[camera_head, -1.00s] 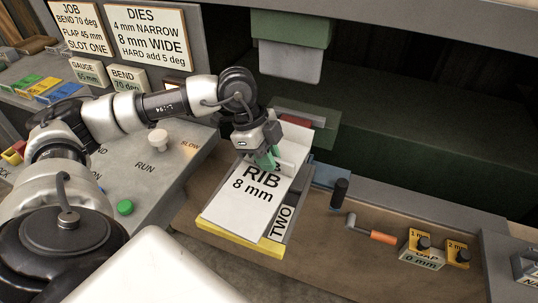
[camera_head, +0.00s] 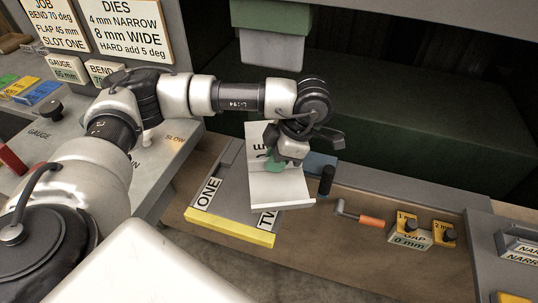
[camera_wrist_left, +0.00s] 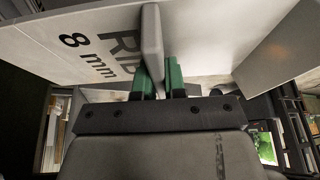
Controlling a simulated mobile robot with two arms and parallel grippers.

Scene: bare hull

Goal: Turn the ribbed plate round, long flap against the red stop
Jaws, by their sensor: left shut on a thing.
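The ribbed plate (camera_head: 285,188) is pale grey, with a bent-up lip along its near edge in the head view. My left gripper (camera_head: 277,163) is shut on its upright rib. In the left wrist view the green fingertips (camera_wrist_left: 159,80) pinch the rib (camera_wrist_left: 152,45), beside the lettering on the plate (camera_wrist_left: 75,45). The plate is over the far part of slot TWO; I cannot tell whether it touches the bed. The red stop is not visible now, perhaps behind the plate or arm. My right gripper is not in view.
Labels ONE (camera_head: 208,193) and TWO (camera_head: 269,219) mark the slots, with a yellow bar (camera_head: 230,227) along the front. A black post (camera_head: 326,181) stands close right of the plate. An orange-handled tool (camera_head: 360,217) and gap blocks (camera_head: 411,235) lie farther right. The press tool (camera_head: 272,50) hangs above.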

